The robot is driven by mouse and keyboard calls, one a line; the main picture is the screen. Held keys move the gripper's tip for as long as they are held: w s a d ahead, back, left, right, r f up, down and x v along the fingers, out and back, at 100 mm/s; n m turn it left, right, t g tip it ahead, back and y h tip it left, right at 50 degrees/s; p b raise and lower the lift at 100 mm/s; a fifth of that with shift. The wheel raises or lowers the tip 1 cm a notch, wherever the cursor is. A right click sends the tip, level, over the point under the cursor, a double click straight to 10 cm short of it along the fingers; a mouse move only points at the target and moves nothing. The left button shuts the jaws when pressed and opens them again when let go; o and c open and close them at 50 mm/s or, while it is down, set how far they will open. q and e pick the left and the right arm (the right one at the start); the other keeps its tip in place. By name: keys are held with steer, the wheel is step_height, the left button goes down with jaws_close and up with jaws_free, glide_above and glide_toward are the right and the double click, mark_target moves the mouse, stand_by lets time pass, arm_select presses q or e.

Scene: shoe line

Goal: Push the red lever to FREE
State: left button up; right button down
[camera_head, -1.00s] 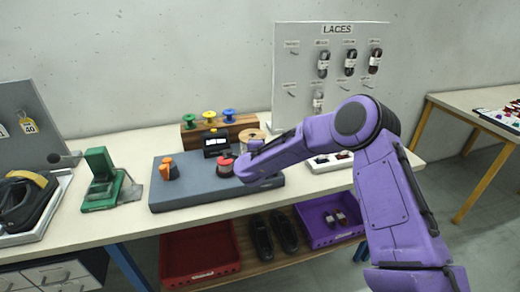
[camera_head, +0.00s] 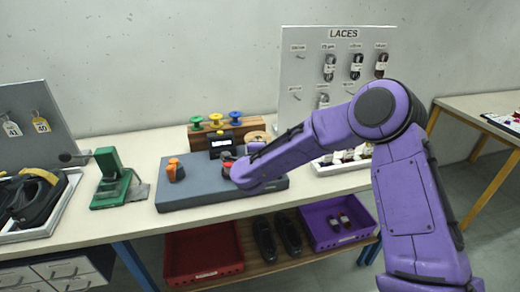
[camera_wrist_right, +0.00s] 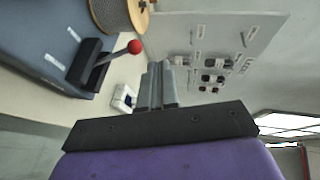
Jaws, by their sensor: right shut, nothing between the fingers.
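The red lever shows in the right wrist view as a black arm with a red ball knob (camera_wrist_right: 135,47), rising at a slant from a black base on the blue-grey board (camera_wrist_right: 30,35). White labels lie beside the base; their text is too small to read. My right gripper (camera_wrist_right: 156,75) is shut and empty, apart from the knob, which is to the left of the fingers in that view. In the head view the board (camera_head: 205,196) lies on the bench, and my right arm hides its right part. My left gripper is not in view.
A wooden spool (camera_wrist_right: 122,12) stands close to the lever. An orange part (camera_head: 175,170) and a small dark display (camera_head: 221,144) are on or by the board. A green tool (camera_head: 112,180) stands left, the LACES panel (camera_head: 300,75) behind. Red (camera_head: 204,255) and purple (camera_head: 338,220) bins sit below.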

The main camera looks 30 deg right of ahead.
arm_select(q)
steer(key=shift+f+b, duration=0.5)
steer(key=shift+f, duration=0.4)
arm_select(e)
steer(key=s+a+r, duration=0.3)
steer(key=a, duration=0.1)
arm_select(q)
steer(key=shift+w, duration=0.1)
arm_select(e)
steer(key=shift+f, duration=0.1)
